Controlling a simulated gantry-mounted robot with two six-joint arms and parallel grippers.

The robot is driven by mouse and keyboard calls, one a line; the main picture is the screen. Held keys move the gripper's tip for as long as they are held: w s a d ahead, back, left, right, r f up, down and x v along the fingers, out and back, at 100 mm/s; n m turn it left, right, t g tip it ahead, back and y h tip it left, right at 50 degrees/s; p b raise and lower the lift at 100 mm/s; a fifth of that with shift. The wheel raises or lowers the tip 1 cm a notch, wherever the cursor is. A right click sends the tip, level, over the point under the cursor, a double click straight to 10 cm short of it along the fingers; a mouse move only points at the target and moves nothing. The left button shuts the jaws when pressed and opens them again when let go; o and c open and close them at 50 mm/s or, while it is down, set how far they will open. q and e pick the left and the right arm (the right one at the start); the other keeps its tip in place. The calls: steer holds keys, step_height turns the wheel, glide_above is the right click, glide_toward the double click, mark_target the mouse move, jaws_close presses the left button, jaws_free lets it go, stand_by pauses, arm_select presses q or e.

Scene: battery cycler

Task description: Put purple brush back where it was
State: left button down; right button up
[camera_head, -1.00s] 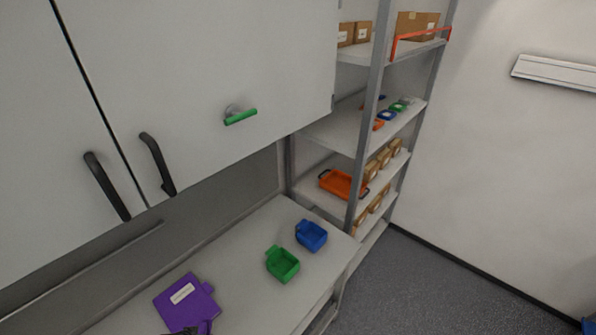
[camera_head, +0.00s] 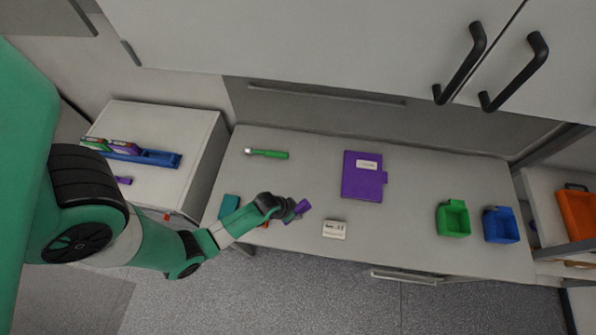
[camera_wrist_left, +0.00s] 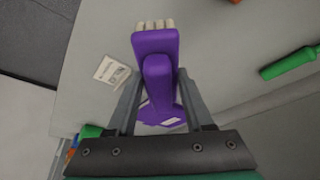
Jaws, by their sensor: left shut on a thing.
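My left gripper (camera_head: 288,211) is over the front left part of the workbench, shut on the purple brush (camera_head: 303,208). In the left wrist view, the purple brush (camera_wrist_left: 155,45) sits between the two fingers (camera_wrist_left: 158,76). Its pale bristles (camera_wrist_left: 155,24) point away from the gripper. I cannot tell how high it is held above the bench. My right gripper is not in view.
The workbench (camera_head: 310,160) holds a green-handled tool (camera_head: 267,153), a purple binder-like item (camera_head: 362,177), a small white labelled box (camera_head: 334,229), a green bin (camera_head: 453,217) and a blue bin (camera_head: 500,225). A white cabinet (camera_head: 175,128) stands left, bearing a blue tray (camera_head: 150,157).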

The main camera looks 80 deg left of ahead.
arm_select(q)
step_height(320, 180, down, 4)
steer(key=b, duration=0.4)
steer(key=shift+f, duration=0.25)
steer(key=shift+r, duration=0.1)
steer(key=shift+f+b, duration=0.95)
steer(key=shift+f, duration=0.9)
steer(key=shift+f, duration=0.15)
steer(key=shift+c, duration=1.4)
jaws_free()
steer(key=shift+r, duration=0.3)
steer(key=p+v, duration=0.5)
steer(key=v, duration=0.2)
steer(key=shift+r, duration=0.2)
steer(key=shift+f, duration=0.1)
